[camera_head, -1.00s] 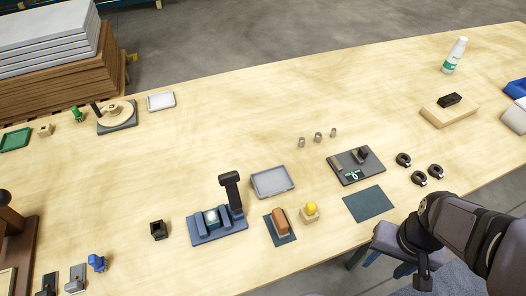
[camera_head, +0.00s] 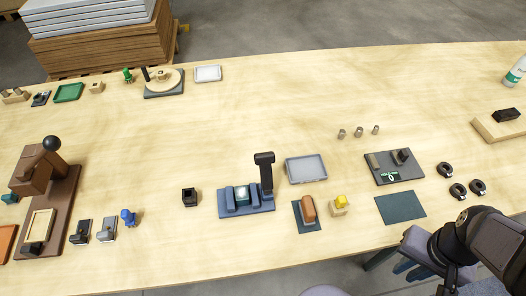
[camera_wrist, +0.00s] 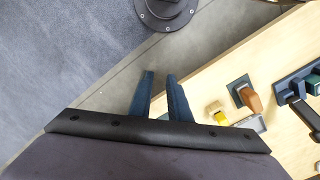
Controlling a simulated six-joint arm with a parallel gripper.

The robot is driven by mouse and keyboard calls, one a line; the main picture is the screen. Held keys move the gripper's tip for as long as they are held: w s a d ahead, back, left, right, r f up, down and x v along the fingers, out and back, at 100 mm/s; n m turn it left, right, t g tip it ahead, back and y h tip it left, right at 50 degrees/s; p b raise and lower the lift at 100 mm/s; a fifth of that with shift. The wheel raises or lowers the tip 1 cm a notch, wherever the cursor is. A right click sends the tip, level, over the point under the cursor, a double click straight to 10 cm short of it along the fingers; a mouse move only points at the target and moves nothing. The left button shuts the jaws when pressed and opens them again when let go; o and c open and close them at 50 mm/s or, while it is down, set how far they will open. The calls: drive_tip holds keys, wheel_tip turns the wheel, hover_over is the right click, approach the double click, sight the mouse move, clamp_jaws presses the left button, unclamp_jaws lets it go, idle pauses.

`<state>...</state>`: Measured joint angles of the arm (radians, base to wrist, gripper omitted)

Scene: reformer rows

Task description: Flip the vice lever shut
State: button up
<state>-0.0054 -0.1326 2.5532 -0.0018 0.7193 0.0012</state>
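The vice (camera_head: 232,207) is a blue base with two jaws on the table, front of centre, with a pale greenish block (camera_head: 242,195) between the jaws. Its black lever (camera_head: 266,172) stands upright at the vice's right end, with a wide head on top. In the wrist view the lever (camera_wrist: 304,115) and part of the vice (camera_wrist: 284,84) show at the right edge. My gripper (camera_wrist: 160,74) is empty, its two blue fingers a small gap apart, over the floor beside the table's front edge. In the head view it is at lower right, well right of the vice.
Right of the vice are a grey tray (camera_head: 306,169), a brown-topped block (camera_head: 308,208) on a dark mat, a yellow-topped piece (camera_head: 340,202) and a dark green mat (camera_head: 400,207). The table behind is mostly clear.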

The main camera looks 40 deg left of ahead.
drive_tip(key=shift+w+a+r, duration=0.15)
drive_tip(key=shift+w+a, duration=0.05)
drive_tip(key=shift+w, duration=0.2)
clamp_jaws()
drive_tip(key=w+a+r+n+t, duration=0.1)
drive_tip(key=w+a+r+n, duration=0.1)
drive_tip(key=w+a, duration=0.6)
drive_tip(key=w+a+r+n+t, duration=0.1)
drive_tip(key=w+a+r+n, duration=0.3)
drive_tip(key=a, duration=0.6)
drive_tip(key=s+a+r+n+y, duration=0.1)
drive_tip(key=a, duration=1.3)
drive_tip(key=s+a+r+n+y, duration=0.1)
drive_tip(key=a+n, duration=0.1)
drive_tip(key=a, duration=1.2)
drive_tip(key=shift+s+a+r+t+y, duration=0.15)
drive_tip(key=shift+s+t+y, duration=0.1)
drive_tip(key=shift+t+y, duration=0.05)
wheel_tip(320, 180, down, 9)
drive_tip(key=p, duration=0.6)
drive_tip(key=shift+s+d+f, duration=0.2)
drive_tip(key=shift+s+d, duration=0.1)
drive_tip(key=shift+d, duration=0.05)
